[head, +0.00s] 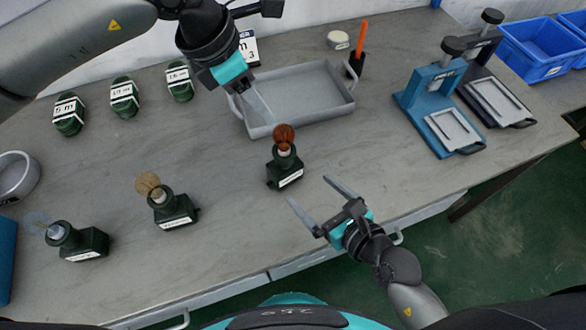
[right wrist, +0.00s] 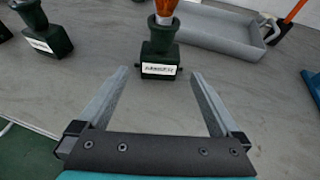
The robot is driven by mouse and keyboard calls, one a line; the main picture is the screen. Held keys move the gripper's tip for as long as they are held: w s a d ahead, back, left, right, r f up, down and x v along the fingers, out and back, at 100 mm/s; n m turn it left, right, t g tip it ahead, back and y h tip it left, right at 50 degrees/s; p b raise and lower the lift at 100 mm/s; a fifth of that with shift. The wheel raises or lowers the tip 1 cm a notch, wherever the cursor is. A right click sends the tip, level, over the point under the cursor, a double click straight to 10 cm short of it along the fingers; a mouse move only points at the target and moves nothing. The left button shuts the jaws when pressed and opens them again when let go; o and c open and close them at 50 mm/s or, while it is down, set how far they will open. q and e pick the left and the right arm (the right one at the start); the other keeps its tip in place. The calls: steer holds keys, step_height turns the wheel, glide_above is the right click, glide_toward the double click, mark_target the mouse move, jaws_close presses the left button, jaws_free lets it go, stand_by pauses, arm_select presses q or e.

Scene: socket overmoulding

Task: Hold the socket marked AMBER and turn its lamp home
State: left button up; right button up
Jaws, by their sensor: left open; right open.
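A dark green socket (head: 284,174) with an orange-brown lamp (head: 284,137) stands upright at the middle of the bench. Its white label is too blurred to read with certainty; the socket also shows in the right wrist view (right wrist: 159,52), below its orange lamp (right wrist: 165,8). Two similar sockets stand to the left, one with a pale yellow lamp (head: 148,184), one with a clear bluish lamp (head: 37,221). My right gripper (head: 308,190) is open and empty, its fingers pointing at the orange-lamp socket, apart from it. My left gripper (head: 262,112) is open, over the tray's left side, up and left of that lamp.
A grey tray (head: 318,112) lies behind the orange-lamp socket. Several green labelled pieces (head: 124,97) stand at back left. A blue press-like fixture (head: 430,92) and a dark one (head: 485,70) stand at right, near blue bins (head: 540,66). Bare bench lies between the sockets.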

mark_target(290, 171)
steer(key=x, duration=1.2)
steer(key=shift+w, duration=0.15)
